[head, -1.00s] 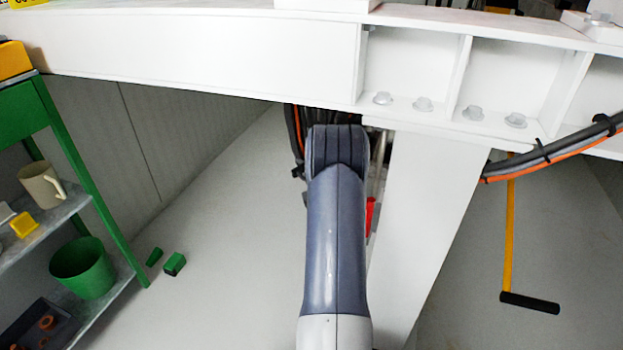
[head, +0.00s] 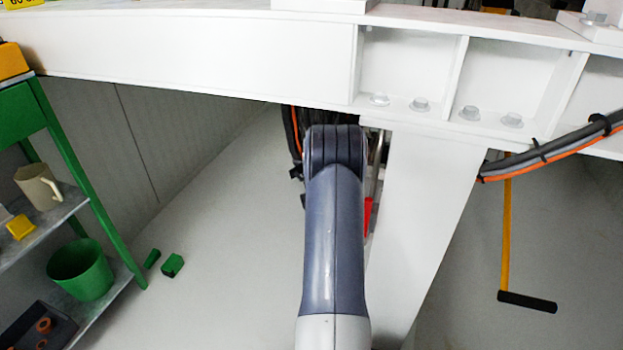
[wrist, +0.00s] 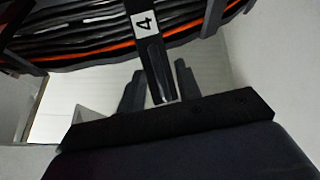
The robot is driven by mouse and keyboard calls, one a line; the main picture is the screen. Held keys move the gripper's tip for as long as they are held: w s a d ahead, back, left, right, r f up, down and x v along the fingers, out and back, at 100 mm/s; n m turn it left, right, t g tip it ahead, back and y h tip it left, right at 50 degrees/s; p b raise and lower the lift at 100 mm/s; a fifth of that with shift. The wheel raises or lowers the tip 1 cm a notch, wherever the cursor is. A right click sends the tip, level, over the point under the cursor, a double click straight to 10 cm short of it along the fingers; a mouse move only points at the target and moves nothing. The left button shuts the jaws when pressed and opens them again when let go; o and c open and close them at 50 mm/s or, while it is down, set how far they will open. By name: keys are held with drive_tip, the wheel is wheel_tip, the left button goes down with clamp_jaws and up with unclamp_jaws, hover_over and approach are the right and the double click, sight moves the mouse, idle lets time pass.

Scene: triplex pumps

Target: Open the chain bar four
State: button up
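A dark bar marked with a white "4" label (wrist: 146,28) hangs down in the upper middle of the wrist view. Its lower end lies between the two fingers of my gripper (wrist: 160,68). The fingers stand apart, one on each side of the bar; I cannot tell whether either touches it. In the head view my arm hides the gripper and the bar.
A bundle of black and orange cables (wrist: 85,52) runs behind the bar. A white beam (head: 190,45) crosses above my arm, with a white post (head: 425,200) close on the right. A green shelf (head: 62,130) stands at left. A yellow handle (head: 506,230) hangs at right.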

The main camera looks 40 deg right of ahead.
drive_tip(key=p+v, duration=0.2)
drive_tip(key=v, duration=0.8)
drive_tip(key=shift+s, duration=0.1)
